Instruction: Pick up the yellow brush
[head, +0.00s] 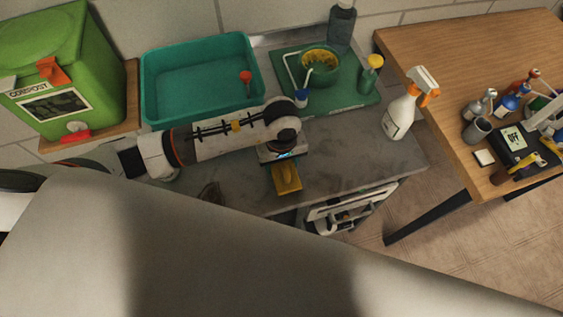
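A yellow block-shaped thing (286,179), which looks like the yellow brush, shows at the front part of the grey counter. My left arm comes in from the left across the counter, and its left gripper (284,160) points down right at the yellow brush. The gripper body covers the brush's far end. The fingers do not show clearly, so I cannot tell whether they are around the brush or above it. My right gripper is not in view.
A teal basin (160,98) and a green mat (345,103) with a bowl (317,66) are behind my arm. A spray bottle (399,118) stands at right. A wooden table (440,75) holds several tools. A green compost bin (95,60) stands at left.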

